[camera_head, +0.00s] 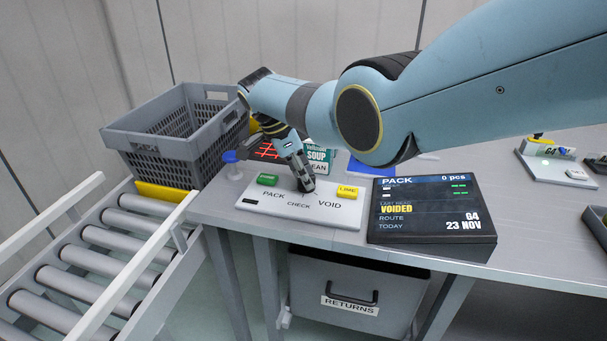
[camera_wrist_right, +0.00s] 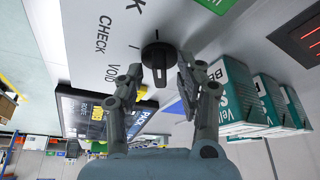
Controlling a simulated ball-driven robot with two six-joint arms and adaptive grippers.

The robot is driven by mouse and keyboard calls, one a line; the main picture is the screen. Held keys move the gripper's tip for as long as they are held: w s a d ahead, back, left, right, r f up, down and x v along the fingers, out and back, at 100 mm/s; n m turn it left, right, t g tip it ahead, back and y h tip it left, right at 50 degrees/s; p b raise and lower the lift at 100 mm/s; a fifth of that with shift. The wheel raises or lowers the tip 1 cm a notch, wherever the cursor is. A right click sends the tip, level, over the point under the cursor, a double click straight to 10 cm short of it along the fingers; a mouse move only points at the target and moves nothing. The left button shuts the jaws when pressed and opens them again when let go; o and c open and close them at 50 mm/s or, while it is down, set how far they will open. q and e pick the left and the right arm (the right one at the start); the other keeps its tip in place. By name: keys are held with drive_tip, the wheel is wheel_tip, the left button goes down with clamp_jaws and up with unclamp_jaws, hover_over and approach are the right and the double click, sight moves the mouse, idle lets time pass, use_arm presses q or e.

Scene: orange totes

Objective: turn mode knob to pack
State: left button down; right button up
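The black mode knob (camera_wrist_right: 158,58) stands on the light control panel (camera_head: 285,207), which is marked PACK, CHECK and VOID. In the wrist view its raised bar runs roughly up and down the picture. I cannot tell surely which label it points at. My right gripper (camera_head: 305,187) reaches down over the panel and mostly hides the knob in the head view. In the wrist view the right gripper (camera_wrist_right: 160,76) is open, one finger on each side of the knob, with gaps showing. The display (camera_head: 430,208) reads PACK, 0 pcs and VOIDED. My left gripper is not in view.
Soup boxes (camera_head: 318,155) stand close behind my gripper. A blue-topped knob (camera_head: 230,158), a grey crate (camera_head: 180,138) and a roller conveyor (camera_head: 85,262) are to the left.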

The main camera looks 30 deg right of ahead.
drive_tip(key=v, duration=1.2)
